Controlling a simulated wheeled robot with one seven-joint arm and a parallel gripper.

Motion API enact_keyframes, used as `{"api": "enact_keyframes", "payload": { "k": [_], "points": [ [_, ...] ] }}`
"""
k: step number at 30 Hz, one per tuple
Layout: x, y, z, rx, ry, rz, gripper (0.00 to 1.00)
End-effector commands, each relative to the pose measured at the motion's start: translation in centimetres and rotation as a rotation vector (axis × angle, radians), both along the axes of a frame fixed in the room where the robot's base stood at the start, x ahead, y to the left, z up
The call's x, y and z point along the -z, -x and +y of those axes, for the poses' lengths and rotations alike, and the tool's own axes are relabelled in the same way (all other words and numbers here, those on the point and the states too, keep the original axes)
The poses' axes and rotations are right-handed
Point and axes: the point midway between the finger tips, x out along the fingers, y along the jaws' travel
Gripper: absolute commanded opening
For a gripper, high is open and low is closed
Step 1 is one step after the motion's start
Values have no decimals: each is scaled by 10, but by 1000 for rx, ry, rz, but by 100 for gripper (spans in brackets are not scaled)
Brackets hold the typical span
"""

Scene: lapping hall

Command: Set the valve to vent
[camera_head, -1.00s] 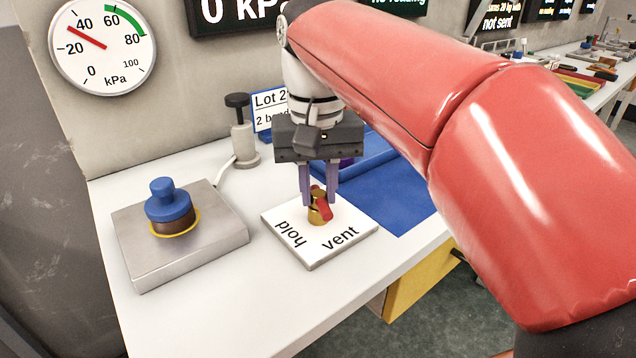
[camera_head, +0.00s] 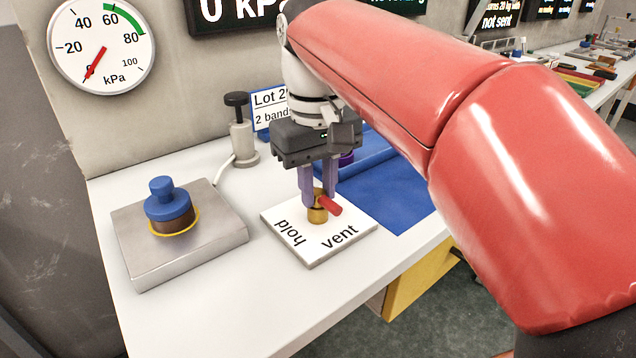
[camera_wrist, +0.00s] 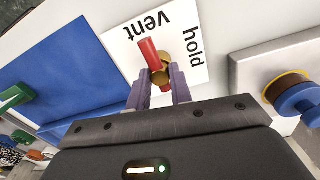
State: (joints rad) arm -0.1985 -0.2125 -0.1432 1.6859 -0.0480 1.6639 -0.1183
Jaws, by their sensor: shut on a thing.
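The valve is a brass body (camera_head: 317,214) with a red handle (camera_head: 331,205) on a white plate (camera_head: 297,251) lettered "hold" and "vent". The handle points to the lower right in the head view. In the wrist view the red handle (camera_wrist: 149,53) points toward the "vent" lettering. My gripper (camera_head: 319,196) comes down from above, its purple fingers shut on the valve. The wrist view shows the fingers either side of the brass body (camera_wrist: 163,75); the exact contact is partly hidden.
A dial gauge (camera_head: 101,46) on the wall has its needle at about 0, and a display (camera_head: 236,14) reads 0 kPa. A blue-knobbed part (camera_head: 169,205) sits on a metal block (camera_head: 190,258) at left. A blue mat (camera_head: 400,205) lies right of the plate.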

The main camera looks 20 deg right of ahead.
Motion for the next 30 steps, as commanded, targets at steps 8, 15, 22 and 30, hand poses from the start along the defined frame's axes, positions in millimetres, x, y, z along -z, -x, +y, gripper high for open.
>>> {"api": "enact_keyframes", "payload": {
  "k": [8,15,22,30],
  "points": [
    [-1,0,0,-1,0,-1,30],
    [0,0,0,0,0,0,43],
    [-7,0,0,1,1,-2,43],
    [-52,-1,1,1,0,-3,43]
  ]
}}
